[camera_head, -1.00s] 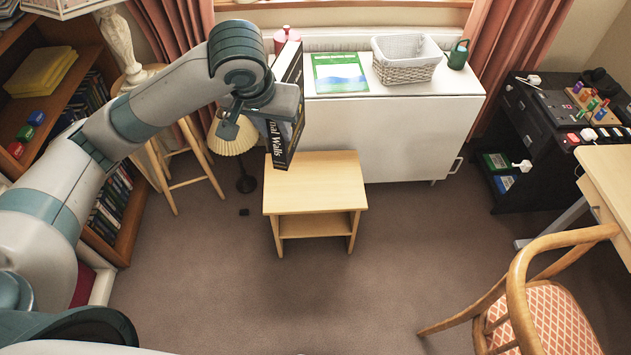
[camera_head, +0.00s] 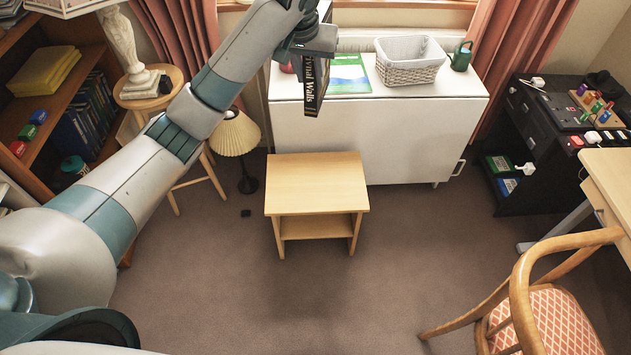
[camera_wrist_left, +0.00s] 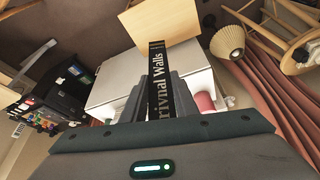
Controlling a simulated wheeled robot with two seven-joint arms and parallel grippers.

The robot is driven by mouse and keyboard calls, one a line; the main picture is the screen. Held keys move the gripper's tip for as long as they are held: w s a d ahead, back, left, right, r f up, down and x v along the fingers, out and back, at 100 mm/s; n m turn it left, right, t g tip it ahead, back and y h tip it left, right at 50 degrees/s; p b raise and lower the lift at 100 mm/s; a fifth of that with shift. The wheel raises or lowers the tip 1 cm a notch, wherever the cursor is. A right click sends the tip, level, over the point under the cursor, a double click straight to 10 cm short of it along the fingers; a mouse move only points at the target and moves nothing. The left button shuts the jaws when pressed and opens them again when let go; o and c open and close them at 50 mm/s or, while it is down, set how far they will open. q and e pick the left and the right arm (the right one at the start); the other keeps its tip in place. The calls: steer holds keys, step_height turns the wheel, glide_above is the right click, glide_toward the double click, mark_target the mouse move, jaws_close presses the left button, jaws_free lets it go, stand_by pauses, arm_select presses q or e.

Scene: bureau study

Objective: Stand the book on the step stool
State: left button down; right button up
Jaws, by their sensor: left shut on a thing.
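The book (camera_head: 316,84) is dark with pale spine lettering. It hangs upright in my left gripper (camera_head: 309,40), high in front of the white cabinet and beyond the step stool in the head view. In the left wrist view the book's spine (camera_wrist_left: 157,75) shows between the two fingers of my left gripper (camera_wrist_left: 163,100), which is shut on it. The wooden step stool (camera_head: 316,185) stands on the carpet with its top bare. It also shows at the top of the left wrist view (camera_wrist_left: 180,20), beyond the book. My right gripper is not in view.
A white cabinet (camera_head: 385,140) behind the stool bears a green booklet (camera_head: 348,73), a wicker basket (camera_head: 409,62) and a green watering can (camera_head: 461,56). A lamp (camera_head: 235,137) stands left of the stool. A wooden chair (camera_head: 520,300) stands at front right. Carpet before the stool is clear.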

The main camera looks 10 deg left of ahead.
arm_select(q)
steer(key=w+a+f, duration=0.2)
steer(key=w+f, duration=0.2)
steer(key=f, duration=0.3)
steer(key=w+a+f, duration=0.3)
steer(key=w+f, duration=0.2)
steer(key=f, duration=0.1)
steer(key=s+d+f, duration=0.1)
steer(key=s+f, duration=0.2)
steer(key=f, duration=0.8)
steer(key=s+d+f+m+b, duration=0.1)
steer(key=s+d+f, duration=0.1)
steer(key=f, duration=1)
steer(key=shift+s+f, duration=0.3)
steer(key=shift+s, duration=0.25)
